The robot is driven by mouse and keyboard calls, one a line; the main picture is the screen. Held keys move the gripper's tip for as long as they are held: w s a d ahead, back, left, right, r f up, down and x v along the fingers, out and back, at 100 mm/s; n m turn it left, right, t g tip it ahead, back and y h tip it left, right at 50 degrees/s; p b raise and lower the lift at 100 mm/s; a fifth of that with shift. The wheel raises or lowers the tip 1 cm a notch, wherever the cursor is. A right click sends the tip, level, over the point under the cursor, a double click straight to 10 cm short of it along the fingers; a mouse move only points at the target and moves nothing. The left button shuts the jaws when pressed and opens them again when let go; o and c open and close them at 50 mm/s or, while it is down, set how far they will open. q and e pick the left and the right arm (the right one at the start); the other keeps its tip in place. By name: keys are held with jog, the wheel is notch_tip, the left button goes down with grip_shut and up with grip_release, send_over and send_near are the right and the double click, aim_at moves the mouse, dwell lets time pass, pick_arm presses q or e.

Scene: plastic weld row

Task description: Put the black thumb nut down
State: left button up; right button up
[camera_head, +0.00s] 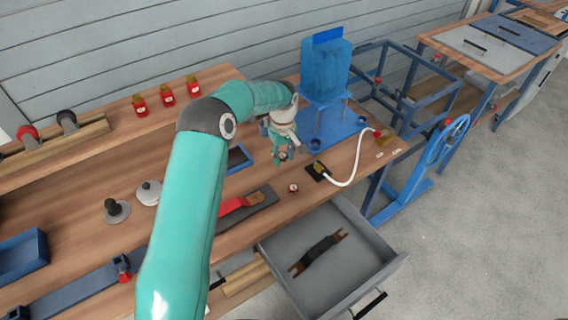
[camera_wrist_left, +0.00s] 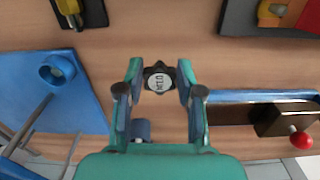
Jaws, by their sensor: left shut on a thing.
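The black thumb nut (camera_wrist_left: 159,80) has a lobed rim and a pale, marked top. In the left wrist view it sits between the two fingertips of my left gripper (camera_wrist_left: 160,76), which is shut on it. In the head view the left gripper (camera_head: 283,154) points down over the wooden bench (camera_head: 268,176), between a small blue tray and a blue stand. The nut is too small there to make out clearly, and I cannot tell whether it touches the bench. My right gripper is not in view.
A blue tray (camera_head: 238,159) lies left of the gripper, and a blue stand with a translucent tank (camera_head: 325,70) is behind right. A black block with a white hose (camera_head: 350,175) lies to the right. A small red-and-white piece (camera_head: 293,188) is in front, above an open grey drawer (camera_head: 345,285).

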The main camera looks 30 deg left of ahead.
aim_at(283, 170)
pick_arm(q)
notch_tip(283, 170, down, 4)
jog(key=shift+r+p, duration=0.1)
jog(key=shift+p, duration=0.3)
jog(key=shift+f, duration=0.25)
jog(key=o, duration=1.1)
jog(key=shift+f, duration=0.1)
